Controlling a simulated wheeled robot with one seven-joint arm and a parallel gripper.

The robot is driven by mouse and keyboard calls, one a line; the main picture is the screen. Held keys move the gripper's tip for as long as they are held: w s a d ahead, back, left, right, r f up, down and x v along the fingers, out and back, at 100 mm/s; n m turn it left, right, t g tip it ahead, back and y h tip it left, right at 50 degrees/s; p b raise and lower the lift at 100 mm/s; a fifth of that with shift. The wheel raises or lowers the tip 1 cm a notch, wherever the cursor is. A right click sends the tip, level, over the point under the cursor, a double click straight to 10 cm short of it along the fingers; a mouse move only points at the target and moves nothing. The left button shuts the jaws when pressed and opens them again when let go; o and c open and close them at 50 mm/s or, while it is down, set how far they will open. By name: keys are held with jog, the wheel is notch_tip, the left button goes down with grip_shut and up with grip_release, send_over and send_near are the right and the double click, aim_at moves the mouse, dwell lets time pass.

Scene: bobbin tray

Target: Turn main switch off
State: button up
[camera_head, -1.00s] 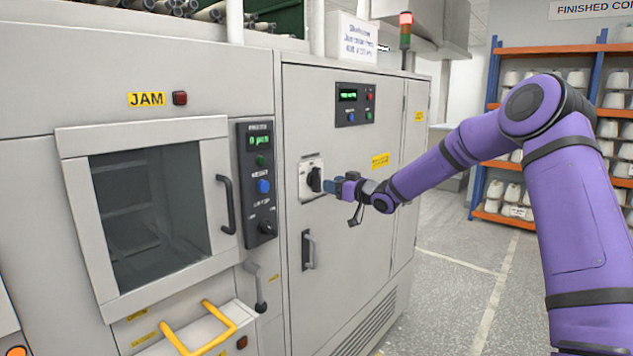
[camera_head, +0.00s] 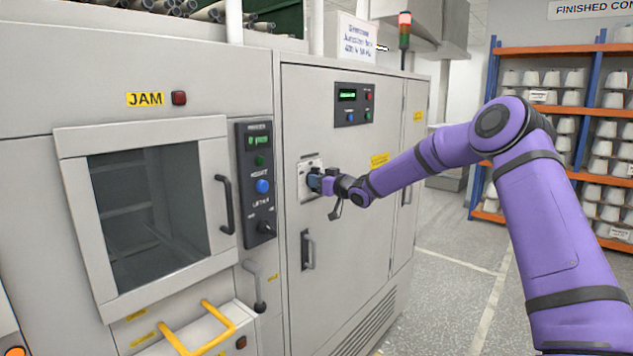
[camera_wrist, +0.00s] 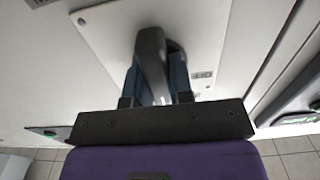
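The main switch is a dark rotary handle on a pale plate (camera_head: 309,166) on the grey cabinet door. In the head view my gripper (camera_head: 315,183) is at the plate and covers most of the handle. In the wrist view the handle (camera_wrist: 151,50) stands between the two blue fingers of my gripper (camera_wrist: 155,80), one on each side. Narrow light gaps show beside the handle's near end, so the fingers look apart around it. Contact at their far tips cannot be made out.
Below the switch is a door handle (camera_head: 307,250). Above it is a small panel with a green display (camera_head: 354,104). To the left are a control strip (camera_head: 259,185) and a windowed door (camera_head: 150,210). Open floor (camera_head: 450,280) and an orange shelf rack (camera_head: 560,109) lie to the right.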

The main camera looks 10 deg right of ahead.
grip_shut()
jog(key=shift+n, duration=0.3)
jog(key=n, duration=0.3)
jog(key=shift+a+n, duration=0.1)
jog(key=shift+n, duration=0.2)
jog(key=n, duration=1.3)
jog(key=shift+f+n, duration=0.1)
jog(key=shift+n, duration=0.2)
